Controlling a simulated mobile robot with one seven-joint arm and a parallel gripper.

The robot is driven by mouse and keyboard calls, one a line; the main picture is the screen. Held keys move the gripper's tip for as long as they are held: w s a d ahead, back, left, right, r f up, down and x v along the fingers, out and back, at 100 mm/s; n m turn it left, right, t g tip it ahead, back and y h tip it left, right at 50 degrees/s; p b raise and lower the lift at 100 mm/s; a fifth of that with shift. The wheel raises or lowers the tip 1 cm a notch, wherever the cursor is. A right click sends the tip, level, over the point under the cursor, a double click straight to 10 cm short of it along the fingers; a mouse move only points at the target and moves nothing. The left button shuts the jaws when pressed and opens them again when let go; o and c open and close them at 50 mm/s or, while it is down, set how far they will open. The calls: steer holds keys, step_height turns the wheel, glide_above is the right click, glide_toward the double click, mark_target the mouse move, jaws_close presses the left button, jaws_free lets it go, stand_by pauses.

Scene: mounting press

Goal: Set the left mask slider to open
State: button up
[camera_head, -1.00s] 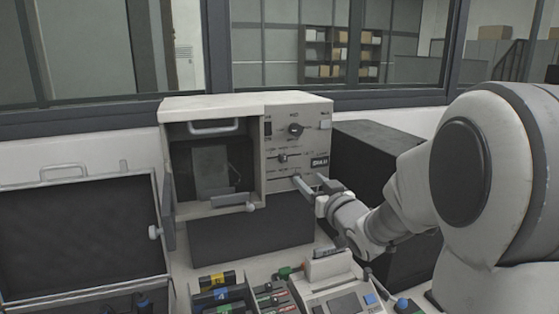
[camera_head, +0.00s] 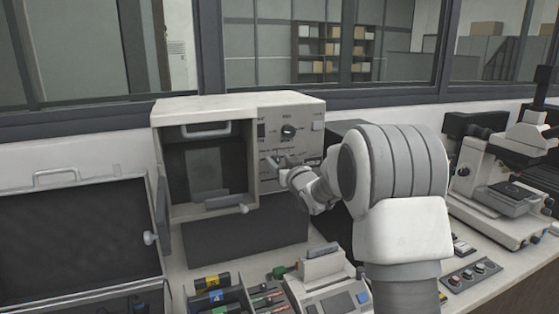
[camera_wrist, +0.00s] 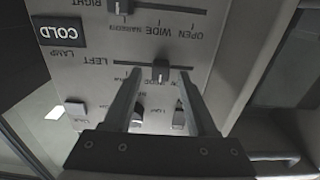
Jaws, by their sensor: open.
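The left mask slider (camera_wrist: 161,70) shows in the wrist view as a dark knob on a slot marked LEFT, on an upside-down grey panel. Its knob stands right of the slot's middle, roughly in line with the word WIDE; OPEN is printed further right. My gripper (camera_wrist: 160,76) is open, with one fingertip on each side of the knob; I cannot tell whether either touches it. In the head view my gripper (camera_head: 276,163) is at the front panel of the beige press (camera_head: 238,103), and my wrist partly hides the lower controls.
The right slider (camera_wrist: 122,6) lies beyond, near the top of the wrist view. Light switches (camera_wrist: 75,108) sit close below the left slot. In the head view, an open black case (camera_head: 75,235) stands left, and a microscope (camera_head: 510,190) stands right.

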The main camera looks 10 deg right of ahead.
steer(key=shift+w, duration=0.1)
jaws_close()
stand_by(0.3)
stand_by(1.2)
